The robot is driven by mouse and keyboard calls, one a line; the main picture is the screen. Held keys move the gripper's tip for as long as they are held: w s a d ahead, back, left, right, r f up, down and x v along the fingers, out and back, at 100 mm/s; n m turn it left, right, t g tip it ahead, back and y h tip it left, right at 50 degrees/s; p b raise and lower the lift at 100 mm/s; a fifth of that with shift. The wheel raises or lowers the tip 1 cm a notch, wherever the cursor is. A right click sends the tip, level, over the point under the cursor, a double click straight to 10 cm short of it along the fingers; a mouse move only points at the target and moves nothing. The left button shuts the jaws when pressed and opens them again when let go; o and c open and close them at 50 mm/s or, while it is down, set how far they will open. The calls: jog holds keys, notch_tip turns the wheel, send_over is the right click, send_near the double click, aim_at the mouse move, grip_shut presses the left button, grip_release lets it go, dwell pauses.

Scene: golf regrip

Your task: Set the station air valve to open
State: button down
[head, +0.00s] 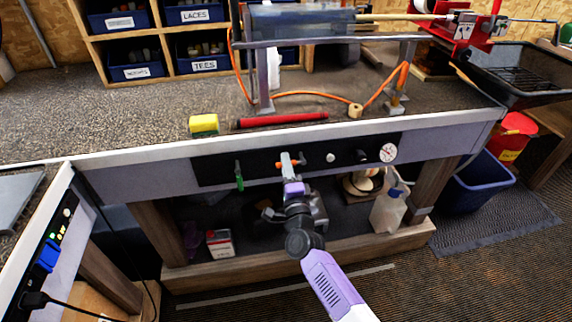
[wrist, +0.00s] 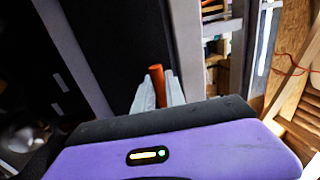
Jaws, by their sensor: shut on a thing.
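A black control panel (head: 340,154) runs along the front of the bench. An orange valve handle (head: 285,160) sticks out from the panel's middle. My gripper (head: 289,172) is at the panel, closed on this handle. In the wrist view the orange handle (wrist: 157,78) stands between the two pale fingers, its tip showing above them. A green lever (head: 239,179) hangs downward on the panel to the left of my gripper. No label shows which one is the air valve. My gripper hides the base of the orange handle.
A pressure gauge (head: 388,152) and knobs (head: 362,156) sit on the panel to the right. A yellow sponge (head: 204,124) and a red tube (head: 283,120) lie on the bench top above. A white jug (head: 388,212) and a small box (head: 220,243) stand on the lower shelf.

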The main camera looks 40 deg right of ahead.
dwell(0.5)
jog(key=c, duration=1.4)
grip_release()
jog(key=shift+s, duration=0.1)
jog(key=v, duration=0.7)
jog(key=shift+s+a, duration=0.25)
